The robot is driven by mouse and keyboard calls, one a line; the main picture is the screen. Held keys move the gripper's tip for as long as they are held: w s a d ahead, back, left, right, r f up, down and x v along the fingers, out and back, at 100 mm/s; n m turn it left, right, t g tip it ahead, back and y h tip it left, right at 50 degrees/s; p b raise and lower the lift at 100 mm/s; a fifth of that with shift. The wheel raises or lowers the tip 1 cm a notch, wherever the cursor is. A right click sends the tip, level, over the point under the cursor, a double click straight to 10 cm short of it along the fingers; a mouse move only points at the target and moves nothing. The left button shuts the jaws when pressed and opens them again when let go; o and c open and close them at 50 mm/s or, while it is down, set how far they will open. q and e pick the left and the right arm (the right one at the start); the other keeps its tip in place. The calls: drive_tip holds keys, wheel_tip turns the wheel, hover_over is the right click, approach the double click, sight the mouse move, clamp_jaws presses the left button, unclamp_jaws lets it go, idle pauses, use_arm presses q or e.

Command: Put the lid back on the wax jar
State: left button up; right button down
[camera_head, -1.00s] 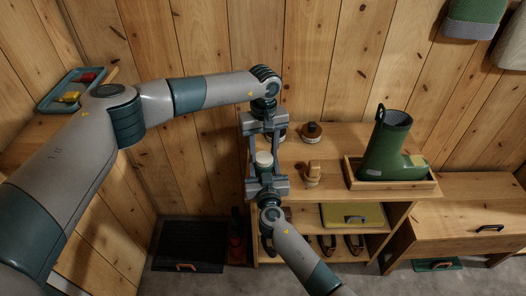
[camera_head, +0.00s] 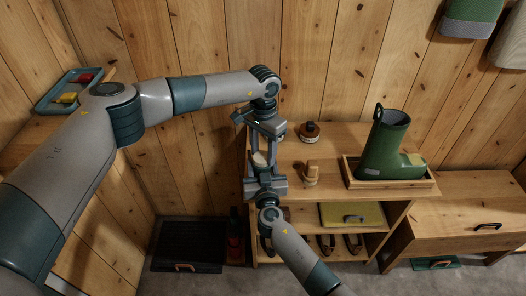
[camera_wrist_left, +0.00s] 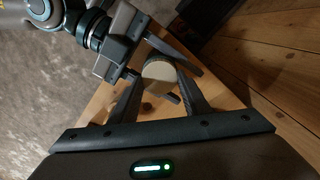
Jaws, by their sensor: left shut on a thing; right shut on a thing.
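A pale cream cylindrical thing, the wax jar with its lid as far as I can tell, is between my two grippers above the shelf's left end. My left gripper (camera_head: 265,157) reaches down to it from above, its fingers on either side of the pale lid (camera_wrist_left: 158,68). My right gripper (camera_head: 262,167) comes up from below, shut around the jar (camera_wrist_left: 157,88). In the left wrist view my right gripper (camera_wrist_left: 172,76) reaches in from the upper left, crossing my left fingers. The seam between lid and jar is hidden, so I cannot tell whether they touch.
On the wooden shelf (camera_head: 338,140) stand a brown round brush (camera_head: 310,132), a small wooden item (camera_head: 312,174) and a green boot (camera_head: 387,145) in a wooden tray (camera_head: 392,184). A teal tray (camera_head: 70,98) is at the left. The shelf's middle is fairly clear.

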use_arm(q)
drive_tip(key=o, duration=1)
drive_tip(key=shift+r, duration=2.25)
drive_tip(key=shift+n, duration=0.3)
drive_tip(key=shift+c, duration=0.2)
